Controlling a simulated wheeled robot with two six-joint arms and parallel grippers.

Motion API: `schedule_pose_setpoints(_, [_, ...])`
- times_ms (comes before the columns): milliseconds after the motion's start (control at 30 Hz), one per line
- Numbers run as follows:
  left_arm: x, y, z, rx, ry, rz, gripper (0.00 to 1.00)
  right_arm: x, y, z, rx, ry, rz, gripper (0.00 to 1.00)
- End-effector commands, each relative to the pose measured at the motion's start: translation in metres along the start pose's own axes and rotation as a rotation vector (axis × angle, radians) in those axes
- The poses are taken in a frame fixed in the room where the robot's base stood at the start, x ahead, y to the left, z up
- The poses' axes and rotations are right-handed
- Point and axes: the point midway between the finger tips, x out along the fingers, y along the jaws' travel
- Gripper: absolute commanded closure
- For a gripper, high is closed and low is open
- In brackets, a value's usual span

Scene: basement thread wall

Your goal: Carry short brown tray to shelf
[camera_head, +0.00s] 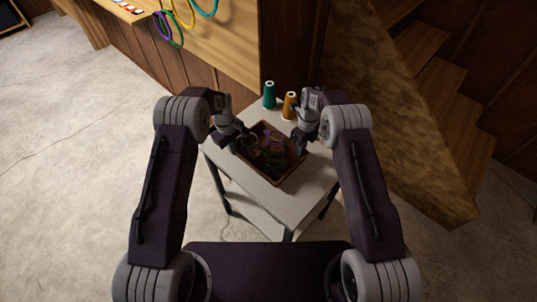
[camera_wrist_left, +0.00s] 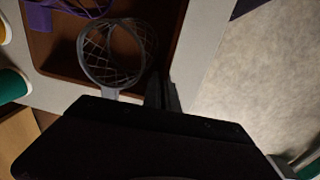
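The short brown tray (camera_head: 259,173) sits on a small white-topped table, with dark coloured items inside. My left gripper (camera_head: 236,145) is at the tray's left side. In the left wrist view its fingers (camera_wrist_left: 162,92) are close together on the rim of the tray (camera_wrist_left: 60,50), one on each side of it. A grey open-mesh ring (camera_wrist_left: 112,53) and a purple piece (camera_wrist_left: 68,8) lie in the tray there. My right gripper (camera_head: 299,140) is at the tray's right side; its fingertips are too dark and small to tell. No shelf is clearly identifiable.
A green thread cone (camera_head: 269,96) and an orange one (camera_head: 289,106) stand on the white table (camera_head: 272,198) behind the tray. A wooden wall with hanging loops (camera_head: 178,20) is behind left; wooden stairs (camera_head: 440,95) are at right. The concrete floor at left is clear.

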Motion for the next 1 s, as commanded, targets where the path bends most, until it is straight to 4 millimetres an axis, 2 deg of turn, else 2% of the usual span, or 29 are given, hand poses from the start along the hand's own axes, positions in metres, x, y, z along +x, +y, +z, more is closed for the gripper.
schedule_pose_setpoints(433, [-0.002,0.000,0.000,0.000,0.000,0.000,1.00,-0.003,0.000,0.000,0.000,-0.001,-0.001,1.00])
schedule_pose_setpoints(567, [-0.015,0.001,0.000,0.000,0.000,0.000,1.00,-0.015,0.001,0.000,0.000,-0.001,-0.001,1.00])
schedule_pose_setpoints(800, [-0.049,0.004,0.000,0.000,0.000,0.000,1.00,-0.049,0.004,0.000,0.000,-0.001,-0.001,1.00])
schedule_pose_setpoints(1000, [-0.050,0.004,0.000,0.000,0.000,-0.001,1.00,-0.051,0.004,0.000,0.000,0.000,0.000,1.00])
